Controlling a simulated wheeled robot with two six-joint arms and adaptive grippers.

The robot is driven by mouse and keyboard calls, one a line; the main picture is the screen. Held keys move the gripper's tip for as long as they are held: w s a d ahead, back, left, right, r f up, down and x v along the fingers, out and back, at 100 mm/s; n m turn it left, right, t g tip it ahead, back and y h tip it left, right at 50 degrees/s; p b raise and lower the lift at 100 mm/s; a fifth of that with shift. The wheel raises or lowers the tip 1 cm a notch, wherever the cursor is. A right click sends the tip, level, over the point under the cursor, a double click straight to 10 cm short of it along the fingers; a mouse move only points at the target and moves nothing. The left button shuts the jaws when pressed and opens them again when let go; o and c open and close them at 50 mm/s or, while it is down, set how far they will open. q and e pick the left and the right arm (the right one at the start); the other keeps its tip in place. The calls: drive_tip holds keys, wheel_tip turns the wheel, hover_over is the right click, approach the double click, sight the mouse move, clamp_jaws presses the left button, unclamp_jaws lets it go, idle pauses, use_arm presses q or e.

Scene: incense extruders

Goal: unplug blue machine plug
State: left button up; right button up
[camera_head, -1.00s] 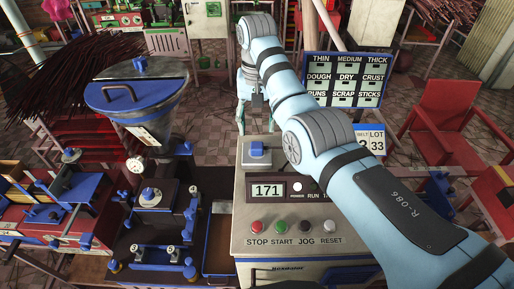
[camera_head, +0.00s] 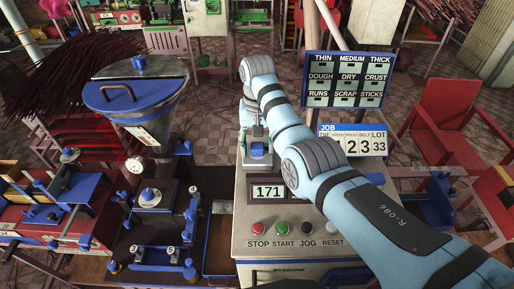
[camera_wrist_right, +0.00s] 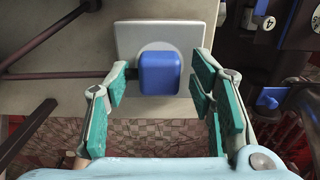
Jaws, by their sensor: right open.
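The blue plug (camera_wrist_right: 160,73) sits in a pale square socket plate (camera_wrist_right: 133,35) on the machine's control box in the right wrist view. In the head view the plug (camera_head: 258,150) is partly covered by my right gripper (camera_head: 257,136). My right gripper (camera_wrist_right: 158,88) is open, with its teal pads on both sides of the plug. The left pads are close to the plug, by a short dark part at its side; the right pads stand clear of it. I cannot tell whether anything touches. My left gripper is not in view.
The control box (camera_head: 243,215) carries a 171 display (camera_head: 268,192) and several buttons in front of the plug. A blue-lidded hopper (camera_head: 138,90) stands to the left. Sign boards (camera_head: 346,80) stand to the right of my arm, and a red chair (camera_head: 435,120) farther right.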

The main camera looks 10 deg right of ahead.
sight(258, 145)
drive_tip(key=shift+s, duration=0.1)
drive_tip(key=shift+c, duration=0.2)
idle(0.6)
clamp_jaws()
drive_tip(key=shift+r, duration=0.2)
drive_tip(key=shift+r, duration=2.85)
